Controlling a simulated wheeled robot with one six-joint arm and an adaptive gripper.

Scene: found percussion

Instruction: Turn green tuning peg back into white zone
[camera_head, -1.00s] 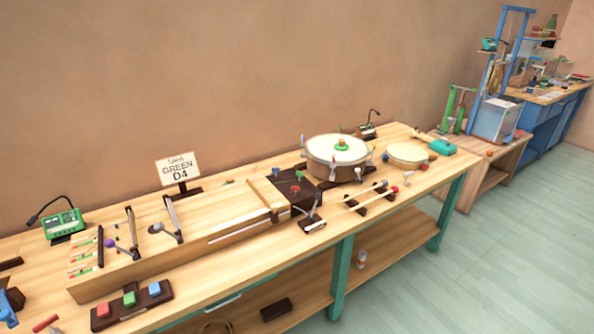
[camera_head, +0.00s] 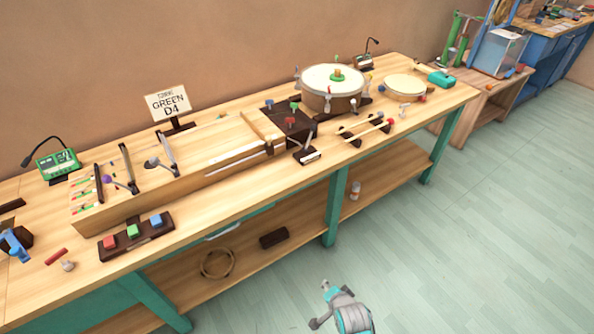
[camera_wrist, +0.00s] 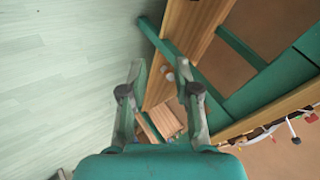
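The green tuning peg (camera_head: 294,106) stands on the dark block (camera_head: 298,132) at the right end of the long wooden string board (camera_head: 205,150), near a red peg (camera_head: 290,120) and a blue peg (camera_head: 269,104). A white zone is too small to make out in the head view. A sign (camera_head: 168,103) behind the board reads GREEN D4. My gripper (camera_wrist: 159,74) is open and empty in the wrist view, with a wide gap between its fingers. It is well away from the peg; the wrist view shows the bench's teal frame and shelf beyond it.
A drum (camera_head: 333,88) with a green top knob stands right of the dark block. A rail with mallets (camera_head: 366,128) lies in front of it. A button block (camera_head: 137,238) lies at front left, and a green tuner (camera_head: 58,166) behind. The floor (camera_head: 450,250) is clear.

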